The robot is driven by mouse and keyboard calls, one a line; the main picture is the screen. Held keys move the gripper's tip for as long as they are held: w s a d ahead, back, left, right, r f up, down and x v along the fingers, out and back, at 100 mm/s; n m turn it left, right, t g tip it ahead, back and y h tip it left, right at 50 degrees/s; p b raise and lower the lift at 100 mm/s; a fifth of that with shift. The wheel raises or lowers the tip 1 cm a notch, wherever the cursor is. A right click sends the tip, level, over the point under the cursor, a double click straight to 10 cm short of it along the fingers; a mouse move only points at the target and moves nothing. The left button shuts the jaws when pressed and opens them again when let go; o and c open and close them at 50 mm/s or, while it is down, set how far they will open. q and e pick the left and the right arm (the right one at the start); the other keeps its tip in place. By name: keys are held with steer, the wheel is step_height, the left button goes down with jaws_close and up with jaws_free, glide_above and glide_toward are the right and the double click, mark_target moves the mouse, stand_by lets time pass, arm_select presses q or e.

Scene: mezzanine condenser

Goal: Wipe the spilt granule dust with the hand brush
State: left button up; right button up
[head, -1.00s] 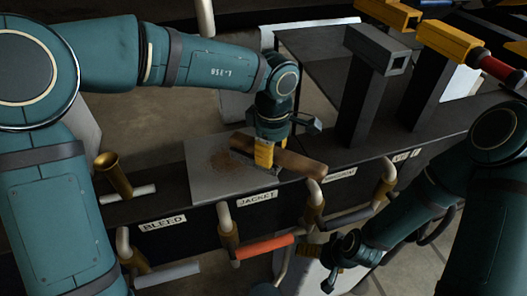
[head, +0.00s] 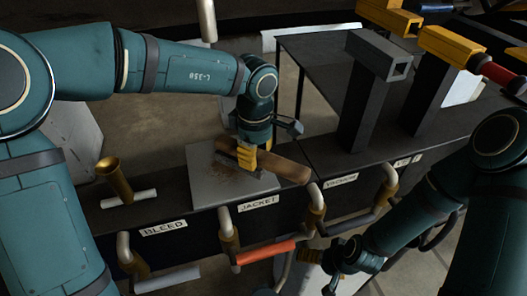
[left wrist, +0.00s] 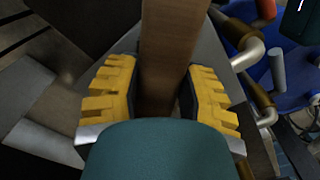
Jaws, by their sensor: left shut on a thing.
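My left gripper (head: 247,158) is shut on the hand brush (head: 290,170), a long brown wooden block. The gripper's yellow fingers lie on both sides of the brush (left wrist: 170,45) in the left wrist view. The brush is low over a grey plate (head: 204,194) behind the JACKET label and looks to be at its surface; contact is hidden. Brown granule dust (head: 222,168) lies on the plate, partly covered by the brush and gripper. My right gripper (head: 309,256) is at the lower right, beside the orange handle's right end; its finger opening is unclear.
A brass funnel-like cup (head: 115,178) stands left of the plate. Pipe handles, including an orange one (head: 265,252), line the bench front. Dark posts with a grey square head (head: 380,55) and yellow heads (head: 455,45) rise at the right.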

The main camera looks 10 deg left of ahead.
arm_select(q)
steer(key=shift+s+a+f, duration=0.1)
steer(key=shift+s+a, duration=0.35)
steer(key=shift+a, duration=0.45)
steer(key=shift+s+a, duration=0.45)
steer(key=shift+a, duration=0.4)
steer(key=shift+s+a, duration=0.5)
steer(key=shift+a, duration=0.55)
steer(key=shift+s+a, duration=0.5)
steer(key=shift+a, duration=0.55)
steer(key=shift+s+a, duration=0.5)
steer(key=shift+a, duration=0.55)
steer(key=shift+w, duration=0.1)
